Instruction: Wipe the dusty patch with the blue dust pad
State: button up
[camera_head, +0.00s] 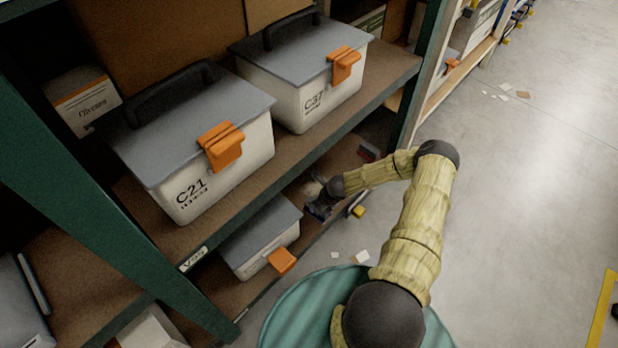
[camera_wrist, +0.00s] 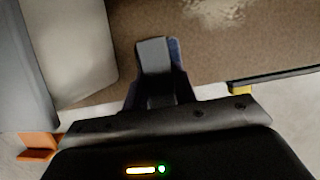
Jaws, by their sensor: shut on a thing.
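My gripper (camera_head: 322,202) reaches in over the lower shelf (camera_head: 338,165) in the head view. In the wrist view my gripper (camera_wrist: 154,75) is shut on the blue dust pad (camera_wrist: 179,68), which shows as a dark blue edge beside and behind the grey finger. Most of the pad is hidden, and I cannot tell whether it touches the board. The dusty patch (camera_wrist: 214,10) is a pale, mottled area on the brown shelf at the top of the wrist view, beyond and right of the fingertips. It shows faintly beside my gripper in the head view (camera_head: 312,187).
A grey-lidded bin (camera_head: 262,238) with an orange latch stands left on the same shelf; it also shows in the wrist view (camera_wrist: 78,45). Bins C21 (camera_head: 195,150) and C37 (camera_head: 305,85) stand on the shelf above. A green upright (camera_head: 425,75) rises right. A yellow piece (camera_head: 358,211) sits at the shelf edge.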

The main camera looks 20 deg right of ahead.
jog(key=w+r, duration=0.2)
jog(key=w, duration=0.8)
jog(key=shift+r+p, duration=0.25)
jog(key=shift+p, duration=0.15)
jog(key=shift+a, duration=0.1)
